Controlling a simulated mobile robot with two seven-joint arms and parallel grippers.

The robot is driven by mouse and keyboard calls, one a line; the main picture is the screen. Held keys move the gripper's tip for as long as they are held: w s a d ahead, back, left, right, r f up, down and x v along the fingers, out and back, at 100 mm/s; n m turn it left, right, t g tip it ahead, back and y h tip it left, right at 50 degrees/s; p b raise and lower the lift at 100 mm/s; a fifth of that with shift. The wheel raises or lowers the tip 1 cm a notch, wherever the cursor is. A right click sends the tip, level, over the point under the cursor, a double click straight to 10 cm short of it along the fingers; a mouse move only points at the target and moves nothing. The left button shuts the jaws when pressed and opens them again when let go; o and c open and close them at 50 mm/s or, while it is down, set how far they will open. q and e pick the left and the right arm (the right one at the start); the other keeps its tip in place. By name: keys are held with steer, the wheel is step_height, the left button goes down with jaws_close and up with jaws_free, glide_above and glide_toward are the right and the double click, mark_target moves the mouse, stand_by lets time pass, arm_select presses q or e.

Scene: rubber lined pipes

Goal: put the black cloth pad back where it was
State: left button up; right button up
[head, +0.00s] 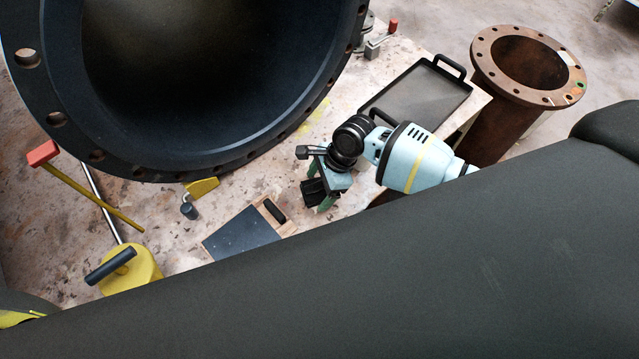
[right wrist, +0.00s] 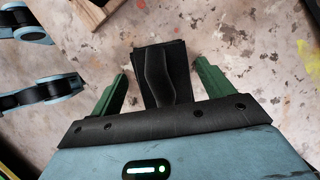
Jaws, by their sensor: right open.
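The black cloth pad (right wrist: 163,70) shows in the right wrist view between my right gripper's two green fingers, with a gap on each side. It has a raised strip or fold along its middle, and its near end is hidden behind the gripper's body. In the head view the pad (head: 312,192) is a small dark shape at the front of my right gripper (head: 320,196), over the pale, stained surface. I cannot tell whether it touches that surface. My right gripper is open around the pad. My left gripper is not in view.
A huge dark flanged pipe (head: 350,45) looms at the upper left. A black tray (head: 420,95) and a rusty flanged pipe (head: 495,125) stand at the right. A dark sheet (head: 238,234), a yellow tool (head: 135,275) and a red-headed hammer (head: 43,152) lie nearer.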

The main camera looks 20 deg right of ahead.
steer(key=shift+r, duration=0.1)
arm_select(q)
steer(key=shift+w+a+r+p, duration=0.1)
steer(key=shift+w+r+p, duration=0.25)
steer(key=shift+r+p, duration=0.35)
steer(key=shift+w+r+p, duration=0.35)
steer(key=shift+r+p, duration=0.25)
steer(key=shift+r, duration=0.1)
arm_select(e)
steer(key=v, duration=1.2)
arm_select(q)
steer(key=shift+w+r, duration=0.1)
arm_select(e)
steer(key=shift+a, duration=0.1)
